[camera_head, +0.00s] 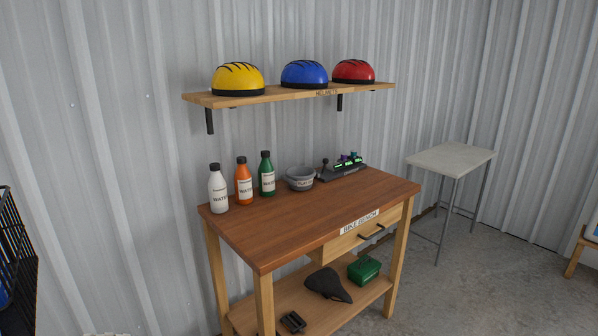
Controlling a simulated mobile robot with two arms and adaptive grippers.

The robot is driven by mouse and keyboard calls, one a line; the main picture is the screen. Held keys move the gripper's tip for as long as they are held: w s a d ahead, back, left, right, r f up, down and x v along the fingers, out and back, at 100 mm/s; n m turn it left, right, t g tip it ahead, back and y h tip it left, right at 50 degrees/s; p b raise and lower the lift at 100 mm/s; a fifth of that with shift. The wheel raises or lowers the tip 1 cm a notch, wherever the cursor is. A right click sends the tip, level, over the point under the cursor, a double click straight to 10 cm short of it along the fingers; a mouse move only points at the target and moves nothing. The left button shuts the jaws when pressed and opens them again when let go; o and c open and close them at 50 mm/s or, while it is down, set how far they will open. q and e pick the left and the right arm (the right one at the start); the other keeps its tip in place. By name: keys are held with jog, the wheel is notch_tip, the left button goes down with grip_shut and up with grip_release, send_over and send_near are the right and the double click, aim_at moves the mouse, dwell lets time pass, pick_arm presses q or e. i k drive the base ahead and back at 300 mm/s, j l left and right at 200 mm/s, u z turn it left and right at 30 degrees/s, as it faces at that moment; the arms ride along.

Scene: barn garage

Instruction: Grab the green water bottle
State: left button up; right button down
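The green water bottle (266,174) has a black cap and a white label. It stands upright near the back edge of the wooden bike bench (300,222). An orange bottle (243,182) stands just left of it, and a white bottle (218,189) stands further left. Neither of my grippers shows in the head view, so nothing is seen touching the green bottle.
Right of the green bottle are a grey bowl (300,178) and a dark tray with small items (342,168). A shelf (290,94) with yellow, blue and red helmets hangs above. The bench's front top is clear. A grey table (450,158) stands right.

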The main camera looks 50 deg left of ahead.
aim_at(267, 171)
jog(key=i+l+u, duration=0.1)
jog(key=i, duration=0.3)
jog(key=i+l+u, duration=0.15)
jog(key=i, duration=0.3)
jog(key=i+l+u, duration=0.1)
jog(key=i, duration=0.3)
jog(key=i+j+u, duration=0.15)
jog(key=i+u, duration=0.8)
jog(key=u, duration=0.2)
jog(key=i+l+u, duration=0.1)
jog(key=i+u, duration=0.3)
jog(key=k, duration=0.05)
